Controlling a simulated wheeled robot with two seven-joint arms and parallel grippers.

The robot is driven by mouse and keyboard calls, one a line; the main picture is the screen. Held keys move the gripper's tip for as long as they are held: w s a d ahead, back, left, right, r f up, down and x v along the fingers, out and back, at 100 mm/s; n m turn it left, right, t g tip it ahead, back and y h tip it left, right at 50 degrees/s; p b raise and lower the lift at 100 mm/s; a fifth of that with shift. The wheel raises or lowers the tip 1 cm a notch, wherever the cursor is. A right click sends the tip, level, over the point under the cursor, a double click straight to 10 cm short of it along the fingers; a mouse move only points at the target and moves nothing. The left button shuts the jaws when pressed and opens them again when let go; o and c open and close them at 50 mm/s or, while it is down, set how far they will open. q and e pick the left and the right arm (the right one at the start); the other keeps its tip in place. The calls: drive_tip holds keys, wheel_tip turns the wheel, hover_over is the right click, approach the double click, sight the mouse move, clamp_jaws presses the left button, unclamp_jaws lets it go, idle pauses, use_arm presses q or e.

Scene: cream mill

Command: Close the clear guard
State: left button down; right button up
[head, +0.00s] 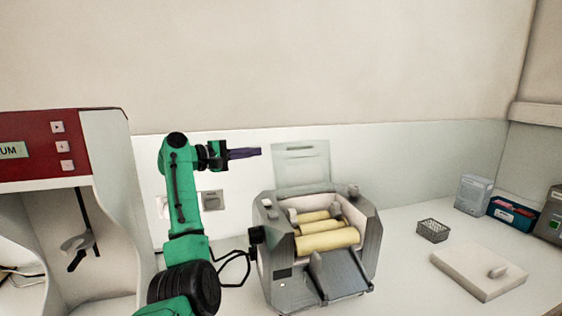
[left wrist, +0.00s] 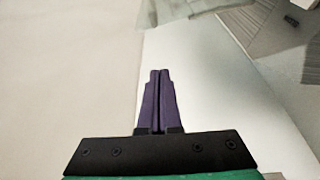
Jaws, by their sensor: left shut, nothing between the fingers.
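The clear guard (head: 301,166) is a see-through panel standing raised at the back of the grey mill (head: 279,272). Below it the cream rollers (head: 327,239) are uncovered. My left gripper (head: 260,152) has purple fingers and is just left of the guard's upper part, pointing right; I see no clear contact. In the left wrist view the fingers (left wrist: 160,74) are together with nothing between them. A pale, see-through panel at the top right of that view looks like the guard, but it is partly cut off. My right gripper is in neither view.
A red-topped machine (head: 100,140) stands at the left. The wall is close behind the mill.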

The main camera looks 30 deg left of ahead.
sight(284, 149)
use_arm(q)
drive_tip(key=shift+w+d+r+p, duration=0.1)
drive_tip(key=shift+w+d+p, duration=1.6)
drive_tip(key=shift+p, duration=0.55)
drive_tip(key=shift+w+d+r+p, duration=0.1)
drive_tip(key=shift+w+d+p, duration=1.35)
drive_tip(key=shift+w+p, duration=0.6)
drive_tip(key=shift+s+d+p, duration=0.3)
drive_tip(key=shift+s, duration=0.35)
